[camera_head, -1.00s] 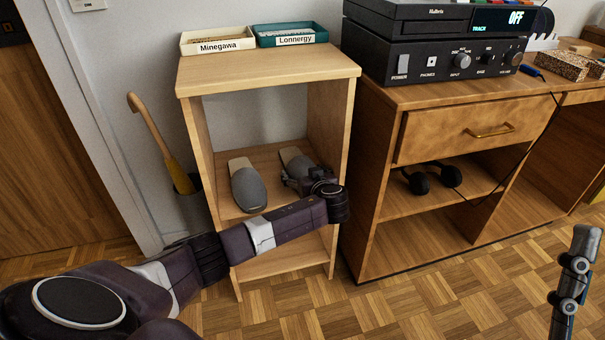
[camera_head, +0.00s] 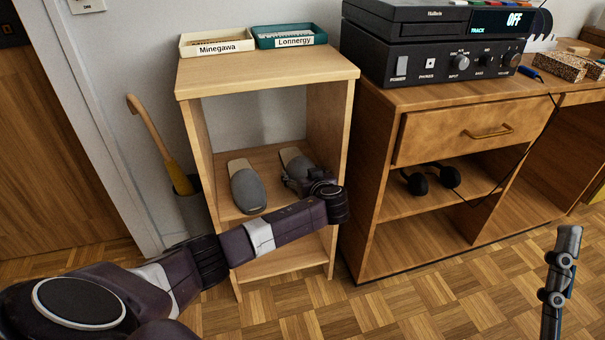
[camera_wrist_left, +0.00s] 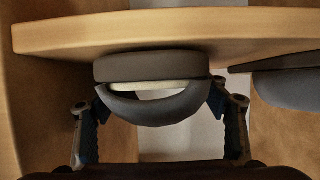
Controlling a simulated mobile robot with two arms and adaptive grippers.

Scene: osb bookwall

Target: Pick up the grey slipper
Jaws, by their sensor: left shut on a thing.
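Two grey slippers with pale insoles lie side by side on the middle shelf of a small wooden stand. In the head view, the left slipper (camera_head: 247,189) is in plain sight. The right slipper (camera_head: 293,160) is partly hidden by my left gripper (camera_head: 304,183). In the left wrist view, my left gripper (camera_wrist_left: 155,101) has a finger on each side of the right slipper (camera_wrist_left: 150,68) and is shut on it. The other slipper (camera_wrist_left: 290,88) shows at the right edge there. My right gripper (camera_head: 560,285) shows side-on at the lower right; its opening cannot be made out.
The wooden stand (camera_head: 265,75) has side panels close around my left gripper. Two labelled trays, Minegawa (camera_head: 217,44) and Lonnergy (camera_head: 291,37), sit on top. A desk (camera_head: 375,190) with headphones (camera_head: 432,179) stands at right.

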